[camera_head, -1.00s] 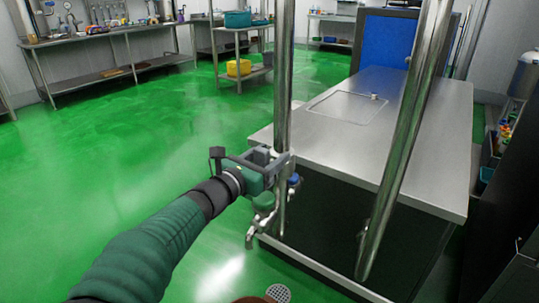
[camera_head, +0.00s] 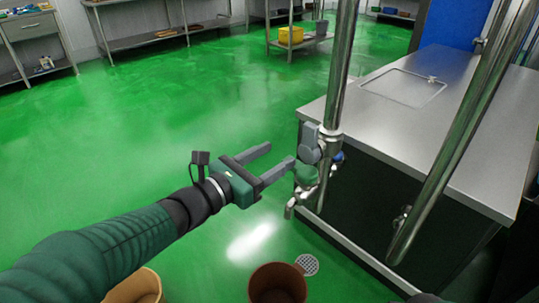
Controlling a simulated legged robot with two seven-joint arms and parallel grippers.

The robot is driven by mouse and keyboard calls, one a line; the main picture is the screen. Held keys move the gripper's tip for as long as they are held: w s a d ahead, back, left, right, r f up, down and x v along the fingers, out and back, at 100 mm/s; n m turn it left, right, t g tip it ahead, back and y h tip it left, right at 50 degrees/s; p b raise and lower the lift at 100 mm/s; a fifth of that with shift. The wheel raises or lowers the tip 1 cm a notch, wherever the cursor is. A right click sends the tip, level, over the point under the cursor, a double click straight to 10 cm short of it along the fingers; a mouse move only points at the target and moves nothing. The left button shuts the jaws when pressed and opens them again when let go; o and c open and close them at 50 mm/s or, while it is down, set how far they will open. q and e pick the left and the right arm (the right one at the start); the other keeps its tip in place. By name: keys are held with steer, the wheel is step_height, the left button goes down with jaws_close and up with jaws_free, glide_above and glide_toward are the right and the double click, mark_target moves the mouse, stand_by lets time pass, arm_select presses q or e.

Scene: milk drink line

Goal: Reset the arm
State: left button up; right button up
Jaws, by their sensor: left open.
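My left arm comes in from the lower left, and my left gripper (camera_head: 283,160) is open with nothing between its fingers. It is just left of a steel pipe (camera_head: 343,60) that carries a tap with a green knob (camera_head: 306,174) and a blue knob (camera_head: 338,157). The nearer finger's tip is close to the tap; I cannot tell whether they touch. My right gripper is not in view.
A steel counter (camera_head: 460,120) with a hatch stands at right, behind a slanting steel pipe (camera_head: 465,125). Brown containers (camera_head: 277,283) show at the bottom edge near a floor drain (camera_head: 306,264). Steel shelves (camera_head: 160,40) line the back. Green floor at left is clear.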

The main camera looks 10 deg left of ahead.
arm_select(q)
steer(key=shift+s+a, duration=0.25)
steer(key=shift+s, duration=0.2)
